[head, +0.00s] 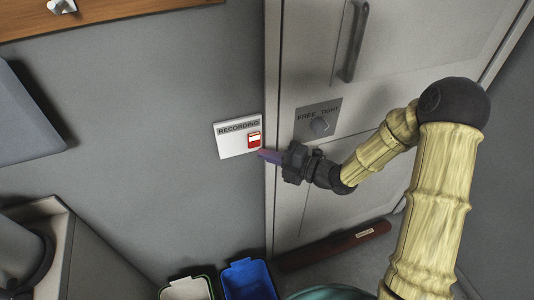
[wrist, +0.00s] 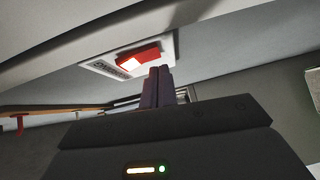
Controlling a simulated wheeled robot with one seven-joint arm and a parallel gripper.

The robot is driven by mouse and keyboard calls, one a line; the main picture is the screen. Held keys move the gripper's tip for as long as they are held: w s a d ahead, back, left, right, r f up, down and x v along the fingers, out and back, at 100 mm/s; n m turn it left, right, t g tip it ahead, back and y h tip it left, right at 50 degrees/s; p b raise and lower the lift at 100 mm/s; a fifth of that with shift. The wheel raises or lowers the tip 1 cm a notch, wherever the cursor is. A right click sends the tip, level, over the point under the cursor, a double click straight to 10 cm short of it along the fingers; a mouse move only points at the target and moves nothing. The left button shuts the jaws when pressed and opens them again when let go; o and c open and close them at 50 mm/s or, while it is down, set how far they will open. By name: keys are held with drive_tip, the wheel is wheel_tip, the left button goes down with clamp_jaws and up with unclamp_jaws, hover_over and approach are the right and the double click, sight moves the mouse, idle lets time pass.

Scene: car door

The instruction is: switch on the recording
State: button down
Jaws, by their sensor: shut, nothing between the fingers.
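A white wall plate (head: 238,136) labelled RECORDING carries a small red switch (head: 254,140) at its lower right. The plate (wrist: 100,67) and the red switch (wrist: 140,58) also show in the wrist view, just beyond my fingertips. My gripper (head: 264,155) is shut and empty, with its purple fingers together. The fingertips are just below and right of the switch in the head view. In the wrist view my gripper (wrist: 157,72) points at the plate, its tips close to the switch's lower edge. I cannot tell whether they touch it.
A grey door with a dark handle (head: 354,42) and a FREE/TIGHT knob plate (head: 318,121) stands right of the switch. A blue bin (head: 249,280) and a white-and-green bin (head: 186,289) stand below. A dark red bar (head: 335,246) lies at the door's foot.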

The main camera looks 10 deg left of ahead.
drive_tip(key=s+f+b+v, duration=0.1)
drive_tip(key=b+v, duration=0.1)
drive_tip(key=v, duration=0.9)
drive_tip(key=shift+s+f, duration=0.35)
drive_tip(key=shift+s, duration=0.05)
drive_tip(key=shift+w, duration=0.1)
drive_tip(key=w+d+r+m+t+h+p, duration=0.1)
drive_tip(key=w+d+m+t+h+p, duration=0.15)
drive_tip(key=d+m+h, duration=0.45)
drive_tip(key=w+d+r+m+t+h+p, duration=0.1)
drive_tip(key=w+d+m+h+p, duration=0.2)
drive_tip(key=m+h, duration=0.45)
drive_tip(key=s+d+r+m+g+h+p, duration=0.1)
drive_tip(key=s+d+r+m+g+p, duration=0.1)
drive_tip(key=s+m, duration=0.5)
drive_tip(key=s+d+r+m+g+h+p, duration=0.1)
drive_tip(key=s+d+r+m+g+p, duration=0.1)
drive_tip(key=s+m, duration=0.6)
wheel_tip(320, 180, up, 3)
drive_tip(key=d+m+g, duration=0.1)
drive_tip(key=d+m, duration=0.1)
drive_tip(key=m, duration=0.1)
drive_tip(key=shift+d, duration=0.15)
